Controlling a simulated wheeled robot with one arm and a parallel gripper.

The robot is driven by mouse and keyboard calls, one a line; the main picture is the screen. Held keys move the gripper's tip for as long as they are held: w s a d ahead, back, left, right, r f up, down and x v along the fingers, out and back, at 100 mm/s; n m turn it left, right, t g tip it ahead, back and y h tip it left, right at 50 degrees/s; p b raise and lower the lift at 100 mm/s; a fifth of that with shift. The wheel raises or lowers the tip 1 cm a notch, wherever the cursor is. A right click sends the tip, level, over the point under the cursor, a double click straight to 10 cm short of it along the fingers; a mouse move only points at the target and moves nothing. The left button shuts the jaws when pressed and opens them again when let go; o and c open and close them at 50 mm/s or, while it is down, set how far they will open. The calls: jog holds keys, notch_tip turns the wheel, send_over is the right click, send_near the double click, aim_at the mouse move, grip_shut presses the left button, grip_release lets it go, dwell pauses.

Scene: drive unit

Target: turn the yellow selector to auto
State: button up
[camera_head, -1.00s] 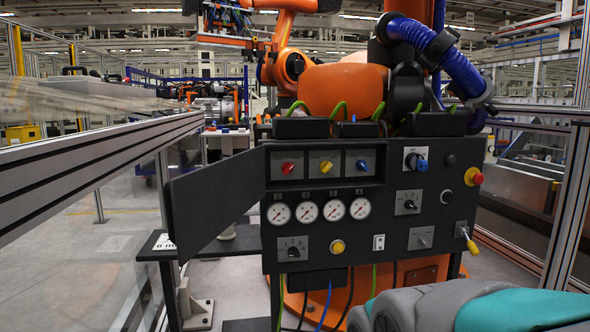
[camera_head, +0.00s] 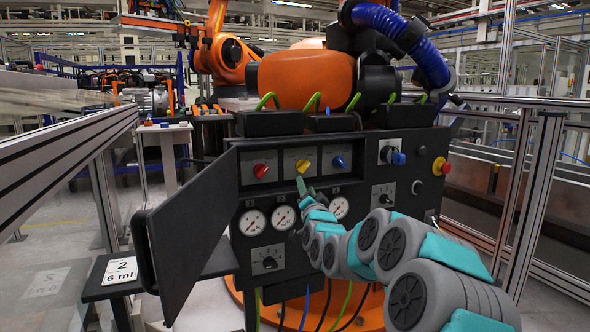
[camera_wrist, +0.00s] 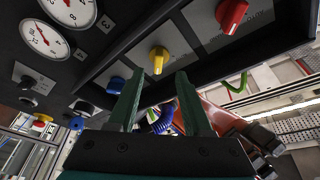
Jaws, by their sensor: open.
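The yellow selector (camera_head: 302,166) is the middle of three knobs in a recessed row on the black panel (camera_head: 250,220). A red knob (camera_head: 261,170) is on its left and a blue knob (camera_head: 339,162) on its right. In the wrist view the yellow selector (camera_wrist: 158,58) lies just beyond the fingertips. My gripper (camera_wrist: 158,82) is open, with its two green fingers apart and nothing between them. In the head view my gripper (camera_head: 303,184) is just below the yellow selector, apart from it as far as I can tell. Its label is too small to read.
An open black door (camera_head: 195,222) stands out at the panel's left. Round gauges (camera_head: 284,217) sit below the knobs, partly hidden by my arm. A red emergency button (camera_head: 441,166) is at the right. An orange robot (camera_head: 300,78) stands behind.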

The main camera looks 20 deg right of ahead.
aim_at(305, 169)
jog(key=shift+m+t+h, duration=0.3)
jog(key=shift+m, duration=0.1)
jog(key=shift+d+p+x, duration=0.15)
jog(key=shift+p+x, duration=0.05)
jog(key=shift+x, duration=1.25)
jog(key=shift+d+p+x, duration=0.15)
jog(key=shift+d+x, duration=0.05)
jog(key=shift+x, duration=1.25)
jog(key=shift+d+p+x, duration=0.15)
jog(key=shift+p+x, duration=0.05)
jog(key=shift+x, duration=1.3)
jog(key=shift+s+r, duration=0.15)
jog(key=shift+s, duration=0.05)
grip_shut()
